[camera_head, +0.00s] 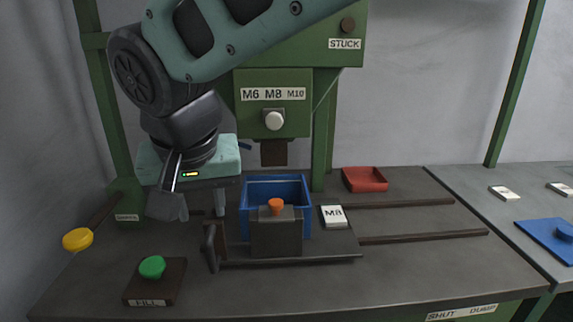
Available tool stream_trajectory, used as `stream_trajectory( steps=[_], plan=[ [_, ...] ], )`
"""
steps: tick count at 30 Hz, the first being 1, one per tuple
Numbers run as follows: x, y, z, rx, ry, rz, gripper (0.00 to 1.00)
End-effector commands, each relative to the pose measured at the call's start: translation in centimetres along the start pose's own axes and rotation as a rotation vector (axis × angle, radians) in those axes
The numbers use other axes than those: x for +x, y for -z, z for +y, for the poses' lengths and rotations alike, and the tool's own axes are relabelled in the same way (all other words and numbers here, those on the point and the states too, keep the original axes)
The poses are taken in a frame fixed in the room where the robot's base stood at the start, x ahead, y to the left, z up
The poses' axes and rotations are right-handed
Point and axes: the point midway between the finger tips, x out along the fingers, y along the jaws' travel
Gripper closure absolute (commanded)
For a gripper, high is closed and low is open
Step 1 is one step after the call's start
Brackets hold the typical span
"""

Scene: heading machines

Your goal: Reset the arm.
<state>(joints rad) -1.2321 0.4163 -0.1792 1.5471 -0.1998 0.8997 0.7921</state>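My arm comes in from the top and bends down at the left of the machine in the head view. My gripper (193,206) hangs below its pale green body, with one broad dark finger at the left and a thinner one at the right. The fingers stand apart and I see nothing held between them. It is above the left part of the bench, left of the blue bin (261,186) and behind the green button (152,267). Part of the machine's left side is hidden behind my arm.
A grey block with an orange knob (276,204) stands before the blue bin, beside a dark lever (210,247). A yellow knob (78,239) sticks out at the left. The bench's right front is clear.

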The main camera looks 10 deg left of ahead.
Motion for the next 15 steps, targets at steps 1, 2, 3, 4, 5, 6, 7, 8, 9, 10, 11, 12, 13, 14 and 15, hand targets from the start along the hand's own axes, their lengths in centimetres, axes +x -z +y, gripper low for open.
stream_trajectory(
  steps=[1,2,3,4,5,6,7,8,9,10,11,12,13,14,15],
  plan=[
    [-0.1,-0.4,1.8,-0.001,0.002,-0.025,0.64],
    [-0.1,-0.8,2.9,-0.006,0.006,-0.044,0.64],
    [0.0,-1.7,4.5,-0.018,0.015,-0.073,0.64],
    [0.0,-2.5,5.8,-0.030,0.021,-0.096,0.64],
    [-0.1,-3.5,7.2,-0.041,0.030,-0.120,0.64],
    [-0.2,-5.0,9.0,-0.060,0.042,-0.150,0.64],
    [-0.4,-6.2,10.4,-0.074,0.051,-0.171,0.64],
    [-0.5,-7.5,11.6,-0.090,0.061,-0.189,0.64],
    [-0.8,-9.2,13.2,-0.111,0.072,-0.213,0.64],
    [-0.9,-10.6,14.3,-0.127,0.079,-0.228,0.64],
    [-1.1,-12.0,15.5,-0.142,0.085,-0.244,0.64],
    [-1.3,-13.9,16.8,-0.161,0.090,-0.260,0.64],
    [-1.4,-15.3,17.8,-0.175,0.094,-0.273,0.64],
    [-1.5,-16.6,18.6,-0.189,0.096,-0.282,0.64],
    [-1.6,-18.2,19.7,-0.204,0.097,-0.295,0.64]
  ],
)
